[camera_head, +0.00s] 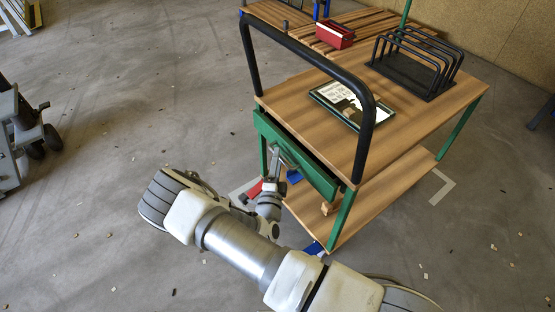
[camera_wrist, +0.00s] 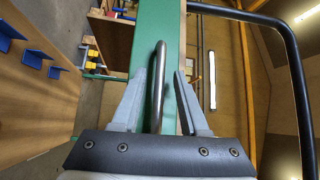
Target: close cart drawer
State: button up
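The green drawer (camera_head: 318,174) is at the near end of the wooden-topped cart (camera_head: 305,103), under the black push handle. A narrow dark gap shows between its front and the tabletop, so it looks partly pulled out; how far is hard to tell. In the wrist view the green drawer front (camera_wrist: 172,20) runs upright, with a curved metal handle (camera_wrist: 158,75) on it. My gripper (camera_wrist: 167,75) is open, with the handle between its two grey fingers, closer to the left finger. In the head view my gripper (camera_head: 277,158) is at the drawer front, partly hidden by my wrist.
The black push handle (camera_head: 312,58) arches above the drawer. A lower shelf (camera_head: 385,185) lies below. Open concrete floor is at the left.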

grip_shut()
dwell(1.2)
